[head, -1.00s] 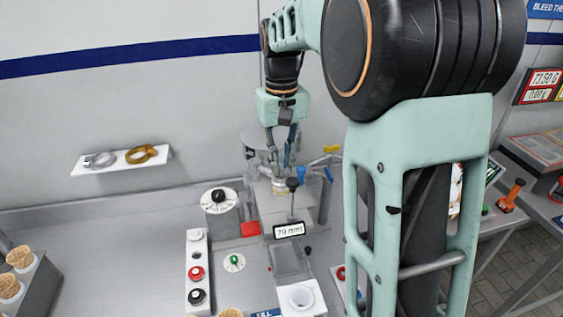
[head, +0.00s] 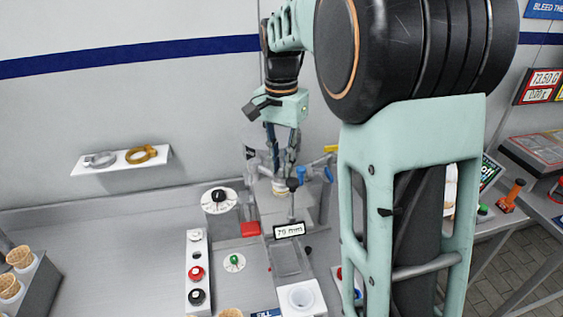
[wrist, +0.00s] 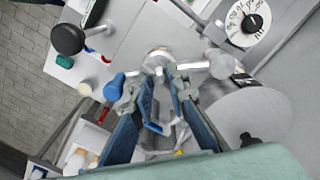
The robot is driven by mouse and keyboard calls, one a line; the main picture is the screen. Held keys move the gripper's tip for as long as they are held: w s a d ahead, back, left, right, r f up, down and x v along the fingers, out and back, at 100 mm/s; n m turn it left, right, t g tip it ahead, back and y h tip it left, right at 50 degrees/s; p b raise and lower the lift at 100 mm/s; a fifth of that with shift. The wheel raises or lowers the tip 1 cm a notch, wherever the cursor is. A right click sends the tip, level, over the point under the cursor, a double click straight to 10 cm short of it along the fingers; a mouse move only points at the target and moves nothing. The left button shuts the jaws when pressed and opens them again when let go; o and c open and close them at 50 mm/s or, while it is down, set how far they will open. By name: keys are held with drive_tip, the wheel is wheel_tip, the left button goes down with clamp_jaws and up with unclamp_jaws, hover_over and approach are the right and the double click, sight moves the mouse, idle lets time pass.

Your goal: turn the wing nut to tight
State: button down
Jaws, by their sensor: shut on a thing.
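My gripper (head: 281,172) points down at a steel machine (head: 268,207) against the wall; it also shows in the wrist view (wrist: 160,88). Its two fingers are closed in on a small grey metal piece (wrist: 158,72), which seems to be the wing nut. The fingers cover much of it, so its exact angle and the grip on its wings are hard to tell. A metal bar with a rounded end (wrist: 220,66) lies to the right of the fingertips in the wrist view. In the head view the fingers and machine parts hide the nut.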

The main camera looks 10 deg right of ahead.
sight(282, 168)
drive_tip(key=shift+r+m, duration=0.1)
drive_tip(key=shift+m, duration=0.4)
drive_tip(key=shift+d, duration=0.1)
drive_tip(key=c, duration=1.9)
unclamp_jaws()
wheel_tip(282, 168, up, 12)
